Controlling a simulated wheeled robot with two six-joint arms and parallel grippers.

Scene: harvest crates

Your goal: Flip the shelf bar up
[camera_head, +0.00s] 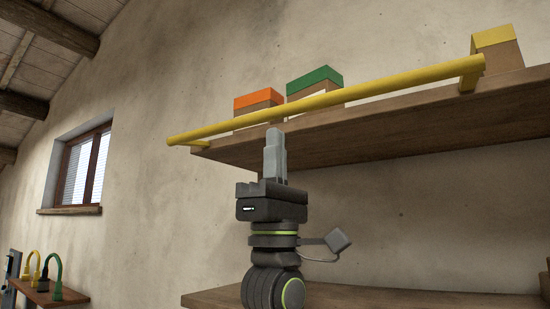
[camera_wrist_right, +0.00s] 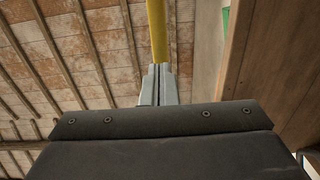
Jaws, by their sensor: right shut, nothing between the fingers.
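The yellow shelf bar (camera_head: 375,92) runs along the front of the upper wooden shelf (camera_head: 400,125) in the head view, above the shelf's front edge. A yellow arm joins it to the shelf near each end. My right gripper (camera_head: 274,140) points straight up below the bar, its fingers closed together with nothing between them. Its tips are just under the bar; I cannot tell if they touch it. In the right wrist view the bar (camera_wrist_right: 156,30) rises beyond the shut fingertips (camera_wrist_right: 157,72). My left gripper is in neither view.
Boxes with an orange lid (camera_head: 258,99), a green lid (camera_head: 314,77) and a yellow lid (camera_head: 497,38) stand on the upper shelf behind the bar. A lower shelf (camera_head: 370,297) lies beneath. Free room lies left of the shelves, before the wall and window (camera_head: 82,170).

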